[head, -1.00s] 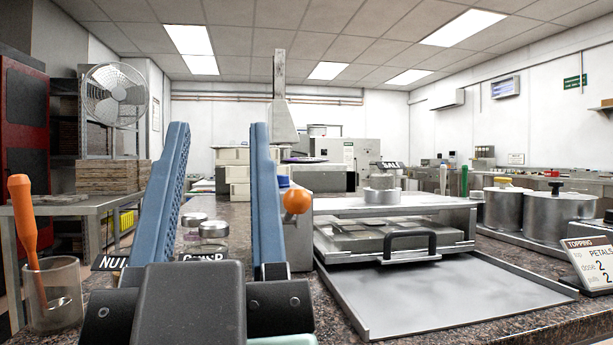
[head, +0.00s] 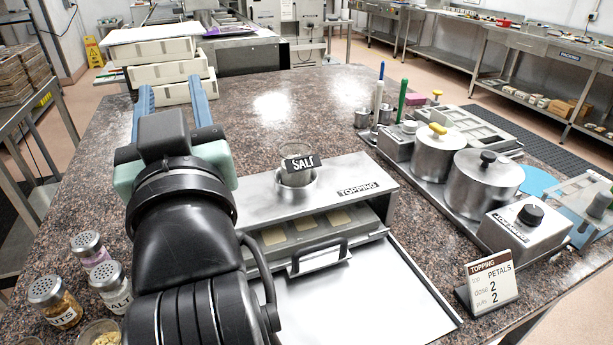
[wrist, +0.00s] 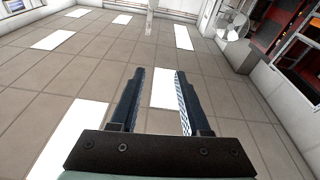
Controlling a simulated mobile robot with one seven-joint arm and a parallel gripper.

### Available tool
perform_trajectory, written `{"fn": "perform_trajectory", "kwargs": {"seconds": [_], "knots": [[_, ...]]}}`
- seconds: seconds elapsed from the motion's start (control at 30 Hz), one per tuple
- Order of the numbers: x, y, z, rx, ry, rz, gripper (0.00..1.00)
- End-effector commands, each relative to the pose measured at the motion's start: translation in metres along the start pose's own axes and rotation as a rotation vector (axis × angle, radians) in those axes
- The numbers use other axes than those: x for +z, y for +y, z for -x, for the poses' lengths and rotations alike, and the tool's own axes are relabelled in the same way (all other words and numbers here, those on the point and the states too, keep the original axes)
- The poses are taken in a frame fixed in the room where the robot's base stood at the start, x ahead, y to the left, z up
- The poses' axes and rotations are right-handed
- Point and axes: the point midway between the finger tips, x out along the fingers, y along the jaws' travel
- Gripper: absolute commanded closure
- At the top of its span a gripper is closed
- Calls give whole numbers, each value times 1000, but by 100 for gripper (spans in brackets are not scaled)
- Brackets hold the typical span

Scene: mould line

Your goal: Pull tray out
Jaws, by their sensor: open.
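The tray (head: 302,232) sits inside the metal topping station (head: 345,188) in the head view, with several pale squares in its wells. Its dark handle (head: 319,257) faces the front, over a bare metal sheet (head: 350,300). My gripper (head: 172,92) is open and empty, to the left of the station and above the counter. My arm covers the left part of the station. In the wrist view my gripper (wrist: 155,92) points up toward the ceiling, with nothing between its fingers.
Two lidded pots (head: 482,187) stand to the right, near a topping sign (head: 490,287). Several shakers (head: 90,248) stand at the left. The counter behind the station is mostly clear.

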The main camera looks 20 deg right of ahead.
Motion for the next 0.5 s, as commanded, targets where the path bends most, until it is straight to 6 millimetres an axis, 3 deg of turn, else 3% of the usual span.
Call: {"fn": "perform_trajectory", "kwargs": {"seconds": [0.03,0.27,0.37,0.5], "knots": [[-18,1,-11,-10,-47,17,53],[-13,0,-45,-107,-312,183,53],[2,4,-58,-220,-484,353,53],[56,31,-51,-504,-755,709,53]]}}
